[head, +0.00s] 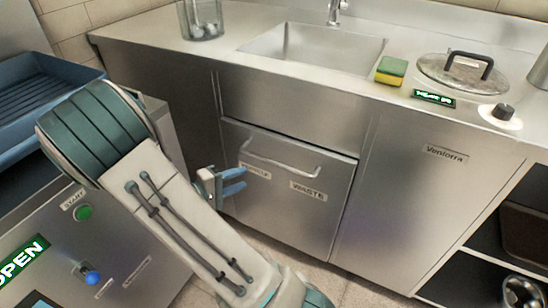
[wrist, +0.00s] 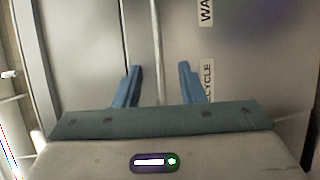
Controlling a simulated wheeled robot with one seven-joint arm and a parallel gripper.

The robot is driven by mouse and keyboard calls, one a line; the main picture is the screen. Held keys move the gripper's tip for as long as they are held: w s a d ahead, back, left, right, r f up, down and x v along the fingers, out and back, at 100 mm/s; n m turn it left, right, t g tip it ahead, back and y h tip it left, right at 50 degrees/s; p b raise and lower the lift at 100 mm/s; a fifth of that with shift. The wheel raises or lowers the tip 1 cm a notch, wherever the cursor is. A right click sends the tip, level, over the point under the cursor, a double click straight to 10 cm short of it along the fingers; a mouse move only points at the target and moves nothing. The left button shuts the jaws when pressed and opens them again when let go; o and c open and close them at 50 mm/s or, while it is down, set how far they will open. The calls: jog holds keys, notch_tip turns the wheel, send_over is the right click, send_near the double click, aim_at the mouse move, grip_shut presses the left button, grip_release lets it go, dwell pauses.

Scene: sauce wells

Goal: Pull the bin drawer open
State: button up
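The bin drawer (head: 325,222) is a steel front under the sink, with a WASTE label and a second label partly covered by my fingers. It looks shut, about flush with the cabinet. Its bar handle (head: 285,165) runs across the top of the front. My gripper (head: 240,181) is at the drawer's left part, just below the handle's left end. In the wrist view, my gripper (wrist: 160,70) is open, with its blue fingers apart. The handle bar (wrist: 156,45) runs between them with a gap on both sides. The bar's lower end is hidden behind my gripper body.
A control cabinet with a green button (head: 84,212) and blue tray (head: 40,95) stands at left. Open shelves (head: 490,250) are at right. Some floor shows before the drawer.

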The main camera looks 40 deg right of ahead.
aim_at(273, 164)
jog(key=d+b, duration=0.1)
jog(key=d, duration=0.3)
jog(key=d+f+b, duration=0.1)
jog(key=d, duration=0.4)
jog(key=d+f+b, duration=0.1)
jog(key=d, duration=0.3)
jog(key=shift+w+d+f, duration=0.1)
jog(key=shift+d+f, duration=0.1)
jog(key=shift+d, duration=0.15)
